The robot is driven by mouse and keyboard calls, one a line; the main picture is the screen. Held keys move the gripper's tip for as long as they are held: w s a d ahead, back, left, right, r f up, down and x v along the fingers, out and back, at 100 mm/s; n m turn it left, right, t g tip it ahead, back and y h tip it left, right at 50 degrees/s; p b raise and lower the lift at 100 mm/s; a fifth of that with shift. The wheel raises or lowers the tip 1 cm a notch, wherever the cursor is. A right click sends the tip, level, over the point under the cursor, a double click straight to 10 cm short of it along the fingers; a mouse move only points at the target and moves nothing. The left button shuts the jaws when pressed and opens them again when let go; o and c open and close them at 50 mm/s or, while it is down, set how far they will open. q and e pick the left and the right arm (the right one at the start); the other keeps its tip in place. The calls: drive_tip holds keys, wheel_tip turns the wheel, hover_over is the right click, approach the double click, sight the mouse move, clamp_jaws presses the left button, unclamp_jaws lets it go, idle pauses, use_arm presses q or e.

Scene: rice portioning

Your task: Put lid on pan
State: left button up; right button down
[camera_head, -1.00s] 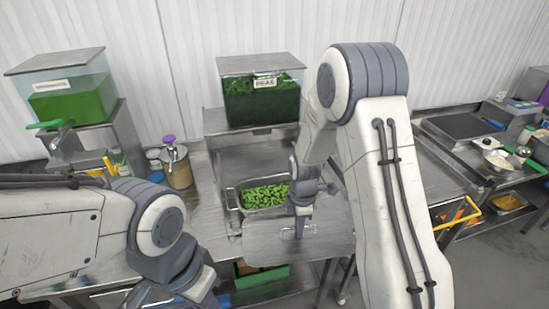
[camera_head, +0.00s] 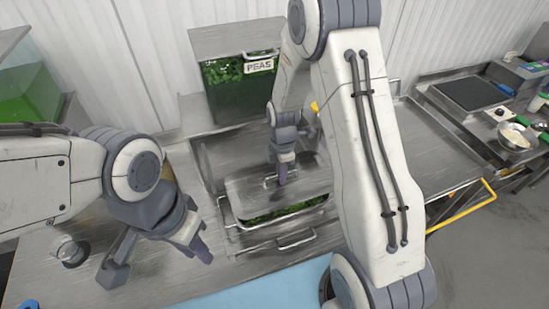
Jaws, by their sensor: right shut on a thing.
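The metal pan (camera_head: 234,224) sits on the steel counter with green peas inside, visible in a strip along its front. The flat metal lid (camera_head: 245,195) is over the pan and covers most of it. The lid looks slightly tilted or set back, with its front edge above the peas; I cannot tell whether it touches the rim. My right gripper (camera_head: 283,182) is shut on the lid's handle from above. My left gripper (camera_head: 158,262) is open and empty, to the left of the pan, with its fingers wide apart.
A clear bin labelled PEAS (camera_head: 242,85) stands behind the pan. A metal bowl (camera_head: 516,138) and a dark scale plate (camera_head: 470,92) are on the right-hand counter. A small glass-like container (camera_head: 70,250) stands at the left. The counter right of the pan is clear.

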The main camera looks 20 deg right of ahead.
drive_tip(key=shift+w, duration=0.3)
drive_tip(key=shift+w+f+b, duration=0.1)
drive_tip(key=shift+f+b, duration=0.55)
drive_tip(key=shift+f, duration=0.1)
drive_tip(key=shift+f+b, duration=1.9)
drive_tip(key=shift+f, duration=0.4)
drive_tip(key=shift+f, duration=0.3)
drive_tip(key=c, duration=0.8)
unclamp_jaws()
drive_tip(key=shift+c, duration=0.2)
